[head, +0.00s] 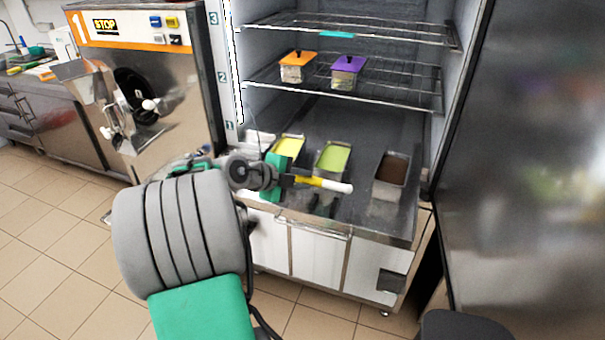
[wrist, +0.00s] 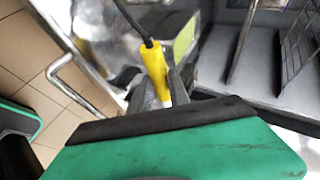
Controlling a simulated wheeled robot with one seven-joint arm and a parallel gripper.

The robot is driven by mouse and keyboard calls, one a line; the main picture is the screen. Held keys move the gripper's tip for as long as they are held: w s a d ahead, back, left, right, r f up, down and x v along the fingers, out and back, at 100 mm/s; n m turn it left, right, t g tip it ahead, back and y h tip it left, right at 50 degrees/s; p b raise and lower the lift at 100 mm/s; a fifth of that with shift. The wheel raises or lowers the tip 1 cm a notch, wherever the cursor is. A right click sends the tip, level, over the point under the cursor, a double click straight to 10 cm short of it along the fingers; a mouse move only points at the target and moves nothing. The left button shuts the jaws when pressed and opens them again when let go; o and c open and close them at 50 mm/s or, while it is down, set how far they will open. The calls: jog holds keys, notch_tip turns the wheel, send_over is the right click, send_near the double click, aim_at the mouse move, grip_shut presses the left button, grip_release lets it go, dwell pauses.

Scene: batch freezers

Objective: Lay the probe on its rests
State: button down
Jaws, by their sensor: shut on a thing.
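The probe (head: 310,181) has a yellow body and a white end that points right in the head view. My gripper (head: 284,181) is shut on it and holds it in front of the open cabinet, over the front of its counter. In the wrist view the yellow probe (wrist: 154,62) stands between the grey fingers of my gripper (wrist: 164,92), with a black cable running from its top. A small dark green shape (head: 325,204) shows just below the probe; I cannot tell whether it is one of the rests. No rests are clearly visible.
Pans of yellow (head: 289,146), green (head: 332,160) and brown (head: 391,168) stand on the counter behind the probe. Wire shelves (head: 400,92) hang above, with orange-lidded (head: 298,58) and purple-lidded (head: 349,65) tubs. A batch freezer (head: 185,95) stands left. A metal bar (wrist: 62,72) shows in the wrist view.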

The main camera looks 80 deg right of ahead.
aim_at(301, 207)
jog(key=shift+f, duration=0.9)
jog(key=shift+f+b, duration=0.5)
jog(key=shift+b, duration=0.25)
notch_tip(301, 207, down, 2)
jog(key=b, duration=0.4)
jog(key=shift+f, duration=0.2)
jog(key=shift+w+b, duration=0.2)
jog(key=shift+b, duration=0.4)
jog(key=shift+f+b, duration=0.25)
jog(key=shift+b, duration=0.1)
jog(key=c, duration=1.2)
grip_release()
jog(key=shift+c, duration=0.2)
jog(key=shift+o, duration=0.5)
jog(key=shift+a, duration=0.1)
jog(key=shift+f, duration=0.15)
